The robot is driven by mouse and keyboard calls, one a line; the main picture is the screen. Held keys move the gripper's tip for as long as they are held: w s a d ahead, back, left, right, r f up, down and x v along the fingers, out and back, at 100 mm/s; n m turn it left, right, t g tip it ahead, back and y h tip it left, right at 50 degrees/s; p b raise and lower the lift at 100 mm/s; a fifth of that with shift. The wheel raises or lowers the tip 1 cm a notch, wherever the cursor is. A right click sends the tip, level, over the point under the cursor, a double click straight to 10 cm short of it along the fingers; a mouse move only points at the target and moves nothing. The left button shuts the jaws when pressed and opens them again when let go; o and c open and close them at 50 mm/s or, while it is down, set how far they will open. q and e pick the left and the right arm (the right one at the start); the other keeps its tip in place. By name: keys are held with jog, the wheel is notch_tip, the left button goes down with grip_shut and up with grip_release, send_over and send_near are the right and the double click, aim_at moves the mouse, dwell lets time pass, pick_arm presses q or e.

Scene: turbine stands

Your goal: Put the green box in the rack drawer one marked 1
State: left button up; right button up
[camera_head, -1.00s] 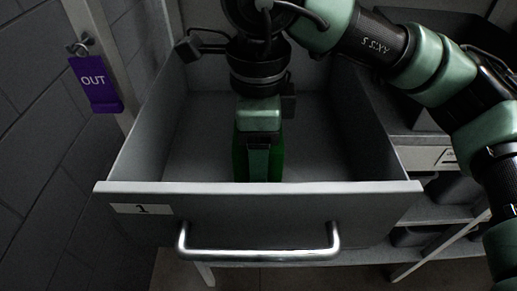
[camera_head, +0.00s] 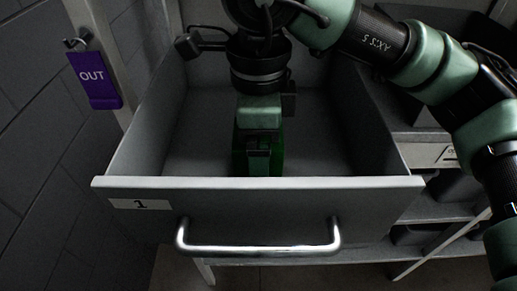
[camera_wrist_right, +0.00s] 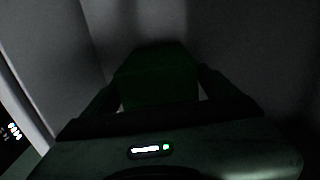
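The green box (camera_head: 239,157) is inside the open rack drawer (camera_head: 260,211), which has a label reading 1 (camera_head: 140,204) on its front. My right gripper (camera_head: 259,152) reaches down into the drawer, with its fingers around the box. In the right wrist view, the box (camera_wrist_right: 158,82) sits between the two fingers, which appear closed against its sides. The drawer's front wall hides the box's lower edge, so I cannot tell whether it touches the floor. My left gripper is not in view.
The drawer has a metal handle (camera_head: 259,249) and tall side walls close around my arm. Shelves with dark bins (camera_head: 452,190) stand at the right.

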jog(key=shift+o, duration=0.8)
jog(key=shift+r, duration=0.1)
jog(key=shift+r+p, duration=1.7)
jog(key=shift+r, duration=1.7)
